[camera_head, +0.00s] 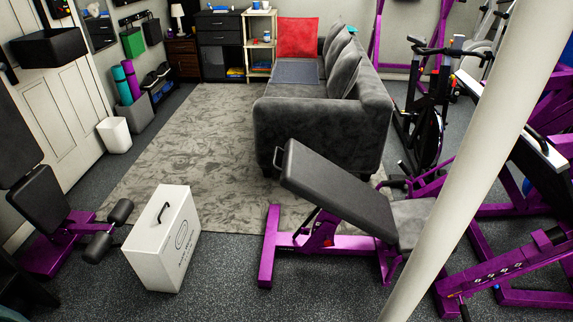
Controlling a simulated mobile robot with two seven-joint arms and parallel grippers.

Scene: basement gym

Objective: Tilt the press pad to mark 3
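A black press pad (338,190) is on a purple bench frame (325,243) near the middle. The pad is tilted, with its raised end at the left and its lower end by a short grey seat pad (410,222) at the right. A dark handle (278,158) sticks out at the raised end. A support with small red parts shows under the pad. I cannot read any numbered marks on it, so its present setting is unclear. Neither of my grippers is in view.
A white box (152,257) with a handle stands left of the bench. A pale round column (470,165) rises at the right, partly covering purple gym machines. A grey sofa (315,125) stands behind the bench. Dark floor (235,295) between box and bench is clear.

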